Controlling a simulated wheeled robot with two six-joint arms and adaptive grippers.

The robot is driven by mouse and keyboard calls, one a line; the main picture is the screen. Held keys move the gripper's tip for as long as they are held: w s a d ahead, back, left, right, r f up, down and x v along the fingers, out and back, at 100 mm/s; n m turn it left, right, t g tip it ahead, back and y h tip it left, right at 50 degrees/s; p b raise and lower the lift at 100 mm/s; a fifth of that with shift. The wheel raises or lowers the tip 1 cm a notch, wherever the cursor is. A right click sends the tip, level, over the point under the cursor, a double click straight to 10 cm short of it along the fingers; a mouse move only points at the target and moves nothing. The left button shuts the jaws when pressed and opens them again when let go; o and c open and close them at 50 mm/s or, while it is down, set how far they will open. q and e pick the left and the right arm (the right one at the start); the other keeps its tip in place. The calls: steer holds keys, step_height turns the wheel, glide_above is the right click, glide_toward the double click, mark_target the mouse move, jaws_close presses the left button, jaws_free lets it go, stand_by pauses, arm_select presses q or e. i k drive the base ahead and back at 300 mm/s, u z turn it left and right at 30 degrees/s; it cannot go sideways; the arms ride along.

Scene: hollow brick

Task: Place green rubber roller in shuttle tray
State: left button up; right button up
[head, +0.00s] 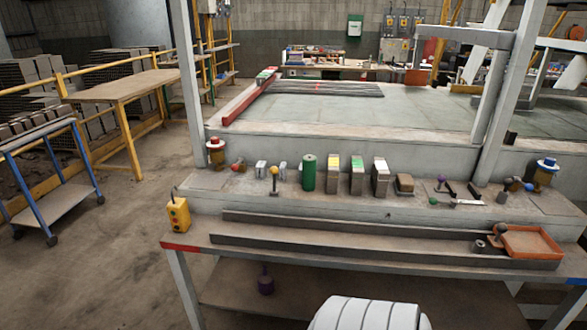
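A green roller (308,173) stands upright on the grey ledge, left of a row of striped blocks. An orange shallow tray (530,241), the only tray-like thing I can make out, sits at the right end of the lower bench and looks like the shuttle tray. Its inside shows a bare brownish floor. Neither of my grippers is in view.
Striped blocks (357,175) stand right of the roller, and a small knobbed lever (274,180) stands left of it. Long dark bars (350,233) lie along the lower bench (200,243). A yellow button box (179,215) is at its left end. Small grey cylinders (479,247) stand beside the tray.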

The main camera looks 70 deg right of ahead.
mark_target(516, 243)
steer(key=z, duration=0.45)
steer(key=i, duration=0.85)
steer(key=z, duration=0.75)
